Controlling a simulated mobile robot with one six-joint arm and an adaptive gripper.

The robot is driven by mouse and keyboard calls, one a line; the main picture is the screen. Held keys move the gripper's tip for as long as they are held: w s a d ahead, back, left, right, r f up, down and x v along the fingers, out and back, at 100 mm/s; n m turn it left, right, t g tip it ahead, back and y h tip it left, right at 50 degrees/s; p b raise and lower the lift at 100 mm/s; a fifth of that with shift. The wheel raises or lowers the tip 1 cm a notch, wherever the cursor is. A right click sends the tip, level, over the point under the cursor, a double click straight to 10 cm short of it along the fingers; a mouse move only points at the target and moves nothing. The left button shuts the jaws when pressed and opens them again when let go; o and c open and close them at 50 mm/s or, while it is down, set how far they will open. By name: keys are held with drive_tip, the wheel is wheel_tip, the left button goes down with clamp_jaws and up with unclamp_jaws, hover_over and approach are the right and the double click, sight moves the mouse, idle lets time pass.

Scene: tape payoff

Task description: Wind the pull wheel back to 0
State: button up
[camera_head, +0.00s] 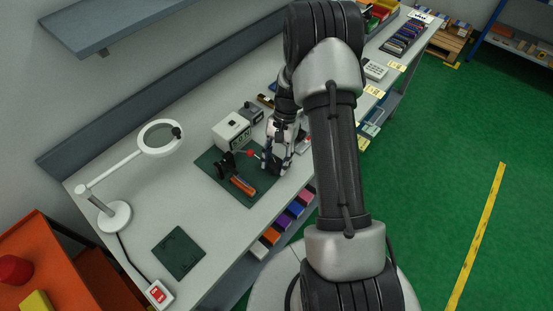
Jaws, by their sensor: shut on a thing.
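The tape payoff stands on a dark green mat (206,158) on the bench. Its black upright part (227,164) and an orange-brown piece (243,185) show left of my gripper, with a small red part (250,153) between them and the gripper. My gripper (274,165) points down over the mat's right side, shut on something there. The fingers hide most of what they hold. It appears to be the pull wheel, but I cannot make out its shape, its marks or its 0.
A magnifier lamp (160,137) stands to the left, near a second green mat (179,253) and a red-buttoned box (159,293). Coloured bins (283,222) hang below the front edge. My arm covers the bench to the right.

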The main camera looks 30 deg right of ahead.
drive_tip(key=n, duration=0.2)
drive_tip(key=n+g+h, duration=0.1)
drive_tip(key=n, duration=0.2)
drive_tip(key=shift+a+n+g+h+p, duration=0.1)
drive_tip(key=shift+n+g+h+p, duration=0.2)
idle(0.4)
drive_tip(key=o, duration=1)
drive_tip(key=shift+w, duration=0.1)
drive_tip(key=v, duration=1.2)
drive_tip(key=shift+r, duration=0.1)
